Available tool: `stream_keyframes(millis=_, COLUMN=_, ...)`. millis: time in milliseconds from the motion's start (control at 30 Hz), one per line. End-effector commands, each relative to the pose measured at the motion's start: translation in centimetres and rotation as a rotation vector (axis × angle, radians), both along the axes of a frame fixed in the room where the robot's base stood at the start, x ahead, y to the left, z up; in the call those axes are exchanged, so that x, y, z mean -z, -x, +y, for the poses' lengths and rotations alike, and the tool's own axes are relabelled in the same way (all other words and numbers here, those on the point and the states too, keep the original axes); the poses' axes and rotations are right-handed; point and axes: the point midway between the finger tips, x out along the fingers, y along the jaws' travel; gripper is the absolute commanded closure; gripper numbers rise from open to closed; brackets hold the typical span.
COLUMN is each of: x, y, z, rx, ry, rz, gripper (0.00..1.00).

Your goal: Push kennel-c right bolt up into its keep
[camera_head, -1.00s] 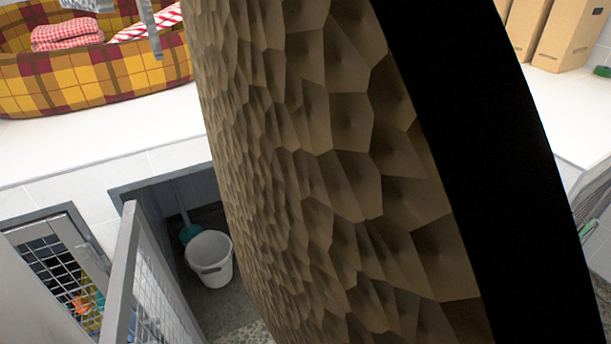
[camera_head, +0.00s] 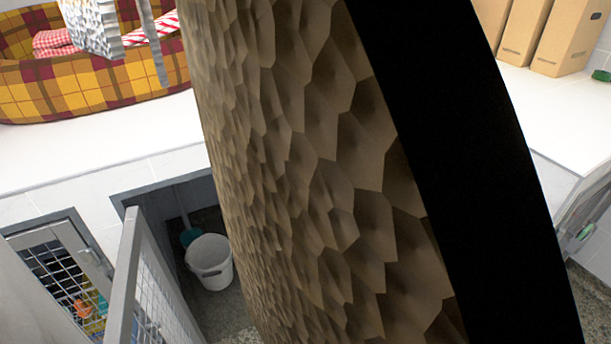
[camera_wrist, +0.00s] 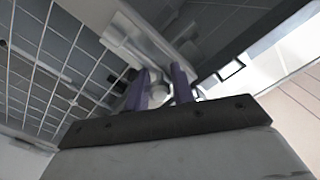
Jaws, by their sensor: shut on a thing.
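In the wrist view my gripper (camera_wrist: 160,88) has two purple fingers closed on a small pale round knob (camera_wrist: 158,94), which looks like the bolt's handle. The knob sits by a grey metal frame (camera_wrist: 140,42) beside a wire mesh panel (camera_wrist: 50,65). A small dark rectangular loop (camera_wrist: 230,71) stands off the frame to the right; I cannot tell if it is the keep. The bolt's rod and its tip cannot be made out. In the head view a large brown faceted surface hides the middle, and neither fingers nor bolt show there.
In the head view a mesh door (camera_head: 125,275) stands open by a kennel holding a white bucket (camera_head: 210,262). Another mesh door (camera_head: 65,270) is at left. A plaid pet bed (camera_head: 90,88) with folded towels and several cardboard files (camera_head: 565,38) stand on the white counter (camera_head: 80,165).

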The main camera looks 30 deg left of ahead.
Motion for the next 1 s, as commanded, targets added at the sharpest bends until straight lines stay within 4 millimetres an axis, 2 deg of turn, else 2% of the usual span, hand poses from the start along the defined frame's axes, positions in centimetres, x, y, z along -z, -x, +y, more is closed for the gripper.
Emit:
stream_keyframes(millis=100, x=-0.6, y=-0.1, z=-0.1, rx=0.003, ry=-0.012, rz=-0.005, gripper=1.0)
stream_keyframes(millis=133, x=-0.6, y=-0.1, z=-0.1, rx=0.003, ry=-0.013, rz=-0.005, gripper=0.74)
stream_keyframes(millis=233, x=-0.6, y=-0.1, z=0.0, rx=0.003, ry=-0.011, rz=-0.006, gripper=0.61)
stream_keyframes(millis=533, x=-0.3, y=0.0, z=-0.1, rx=0.002, ry=-0.006, rz=-0.004, gripper=0.6)
stream_keyframes(millis=667, x=-0.1, y=0.4, z=-0.9, rx=0.003, ry=-0.007, rz=-0.004, gripper=0.6)
stream_keyframes(millis=767, x=0.0, y=1.2, z=-2.2, rx=0.004, ry=-0.006, rz=-0.005, gripper=0.6)
stream_keyframes(millis=1000, x=0.1, y=3.9, z=-6.9, rx=0.005, ry=-0.008, rz=-0.004, gripper=0.6)
